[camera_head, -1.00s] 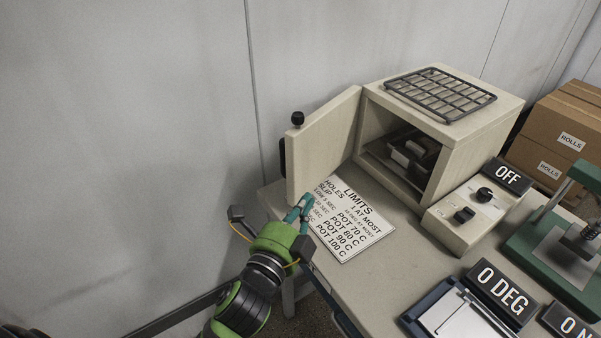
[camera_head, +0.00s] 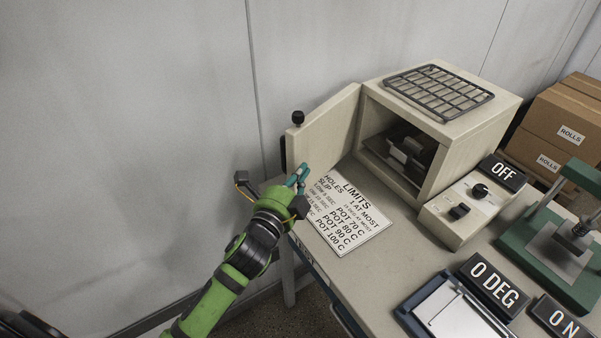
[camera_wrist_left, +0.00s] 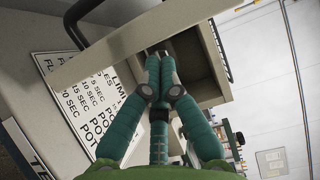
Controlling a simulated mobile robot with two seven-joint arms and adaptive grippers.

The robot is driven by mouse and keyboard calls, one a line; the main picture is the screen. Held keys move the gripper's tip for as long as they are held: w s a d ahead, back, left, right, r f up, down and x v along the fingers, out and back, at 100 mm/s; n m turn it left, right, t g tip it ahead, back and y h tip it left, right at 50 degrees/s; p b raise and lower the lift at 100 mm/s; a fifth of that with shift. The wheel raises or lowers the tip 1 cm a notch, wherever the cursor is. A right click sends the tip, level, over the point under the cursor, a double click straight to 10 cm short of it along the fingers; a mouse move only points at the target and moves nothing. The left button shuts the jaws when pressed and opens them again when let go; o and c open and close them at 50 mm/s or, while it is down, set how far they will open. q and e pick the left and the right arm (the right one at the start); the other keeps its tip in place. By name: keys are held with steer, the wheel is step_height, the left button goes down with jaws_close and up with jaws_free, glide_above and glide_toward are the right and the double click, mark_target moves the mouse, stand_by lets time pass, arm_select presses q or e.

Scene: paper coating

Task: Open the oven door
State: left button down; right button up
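The beige oven (camera_head: 470,132) stands on the table with its door (camera_head: 325,132) swung wide open to the left, its dark interior exposed. I cannot tell if the fingers touch the door. My right gripper is out of view.
A limits sheet (camera_head: 348,215) lies in front of the oven. A wire rack (camera_head: 440,92) rests on top. A control box (camera_head: 466,212) with an OFF sign (camera_head: 503,172), a green press (camera_head: 548,245) and a 0 DEG sign (camera_head: 492,285) stand to the right. Wall is behind.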

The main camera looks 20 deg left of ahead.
mark_target(282, 149)
arm_select(q)
steer(key=w+a, duration=0.1)
steer(key=a, duration=0.1)
steer(key=w+a, duration=0.1)
steer(key=a, duration=0.1)
steer(key=w+a+p, duration=0.1)
steer(key=a, duration=0.2)
steer(key=shift+a, duration=0.1)
